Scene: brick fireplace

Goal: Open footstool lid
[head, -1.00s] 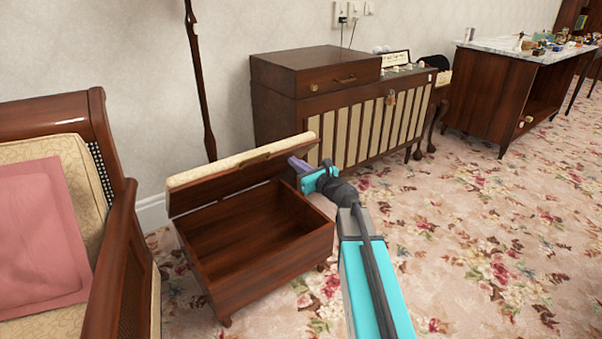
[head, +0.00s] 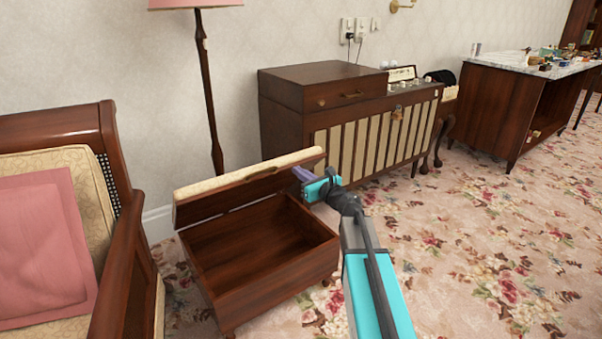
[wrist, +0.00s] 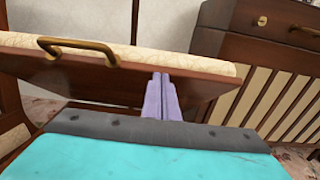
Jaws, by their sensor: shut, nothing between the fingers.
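The footstool (head: 268,262) is a dark wooden box on short legs, and its inside shows empty. Its lid (head: 245,180), with a cream patterned cushion top, is raised and tilted above the back of the box. In the wrist view, the lid (wrist: 75,82) shows its wooden underside and a brass handle (wrist: 78,48) on its edge. My gripper (head: 300,173) is at the lid's right end, with the teal wrist behind it. In the wrist view, the shut purple fingers (wrist: 161,97) overlap the lid's underside, apart from the handle; whether they touch the wood is unclear.
An armchair (head: 112,210) with a pink cushion stands close on the left. A floor lamp (head: 207,95) stands behind the footstool, and a wooden cabinet (head: 340,125) behind right. Floral carpet (head: 490,240) lies clear to the right.

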